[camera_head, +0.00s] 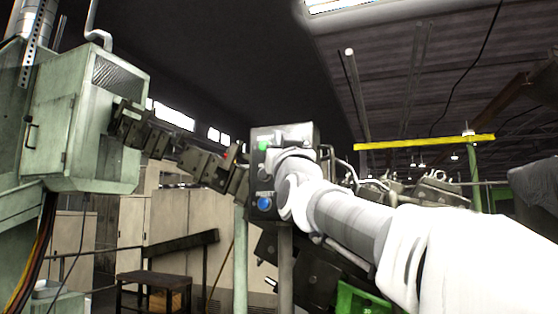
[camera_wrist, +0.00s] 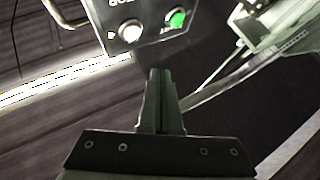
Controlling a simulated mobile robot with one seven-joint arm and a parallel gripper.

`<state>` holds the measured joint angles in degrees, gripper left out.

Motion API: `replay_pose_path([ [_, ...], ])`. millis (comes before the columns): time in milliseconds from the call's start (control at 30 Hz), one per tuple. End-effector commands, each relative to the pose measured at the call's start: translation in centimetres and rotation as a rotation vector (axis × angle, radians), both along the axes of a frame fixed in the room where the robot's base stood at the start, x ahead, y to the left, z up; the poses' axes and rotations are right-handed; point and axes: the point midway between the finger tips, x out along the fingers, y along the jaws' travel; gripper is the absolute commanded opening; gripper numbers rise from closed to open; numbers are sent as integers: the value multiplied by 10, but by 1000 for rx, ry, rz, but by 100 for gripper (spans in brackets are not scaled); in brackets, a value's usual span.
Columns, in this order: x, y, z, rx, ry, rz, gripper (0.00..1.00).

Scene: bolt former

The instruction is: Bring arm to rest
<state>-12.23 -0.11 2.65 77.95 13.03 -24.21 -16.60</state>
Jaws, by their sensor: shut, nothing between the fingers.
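My arm (camera_head: 350,220) reaches from the lower right of the head view toward a dark control box (camera_head: 263,180) on a post. The box has a green button (camera_head: 263,145) and a blue button (camera_head: 265,203). In the wrist view, my gripper (camera_wrist: 160,72) is shut and empty, with its fingers together. Its tips are just below the lower edge of the control box (camera_wrist: 115,12) in that picture. A lit green button (camera_wrist: 177,18) and a white button (camera_wrist: 130,32) show there. The gap between fingertips and box cannot be told. In the head view my gripper's fingers are hidden behind my wrist.
A large green machine cabinet (camera_head: 110,75) stands at the left, with dark machine parts running from it toward the box. A small dark table (camera_head: 152,282) is at the lower left. A green crate (camera_head: 358,299) sits below my arm. A yellow beam (camera_head: 425,143) crosses overhead.

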Motion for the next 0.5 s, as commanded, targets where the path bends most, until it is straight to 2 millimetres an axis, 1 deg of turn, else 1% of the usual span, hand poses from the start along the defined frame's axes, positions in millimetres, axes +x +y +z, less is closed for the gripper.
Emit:
replay_pose_path([
  [233, 0, 0, -1, -1, 4, 1, 0],
  [333, -1, -2, -12, -14, 47, 4, 0],
  [367, -2, -3, -19, -22, 74, 5, 0],
  [433, -5, -7, -44, -47, 161, 10, 0],
  [467, -7, -10, -57, -59, 209, 12, 0],
  [500, -11, -14, -79, -76, 280, 13, 0],
])
